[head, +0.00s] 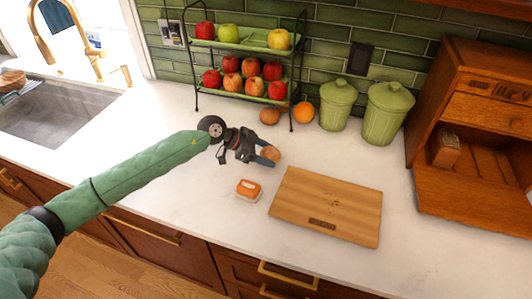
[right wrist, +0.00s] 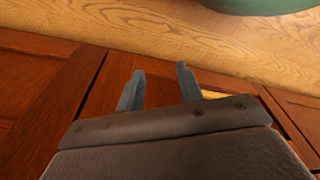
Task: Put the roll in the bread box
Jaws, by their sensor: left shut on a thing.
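A round brown roll (head: 272,154) is at the tips of my left gripper (head: 266,153), which is shut on it over the counter, behind the cutting board. I cannot tell whether the roll touches the counter. The wooden bread box (head: 480,105) stands at the right, with its front door (head: 470,203) folded down onto the counter. A brown loaf (head: 446,147) sits inside it at the left. My right gripper shows only in the right wrist view (right wrist: 158,88); its fingers are apart and empty, in front of reddish wooden cabinet fronts.
A wooden cutting board (head: 325,207) lies between the roll and the bread box. An orange-and-white tub (head: 248,190) is at its left. Green canisters (head: 384,114), an orange (head: 303,112) and a fruit rack (head: 240,48) stand behind. The sink (head: 50,110) is at the left.

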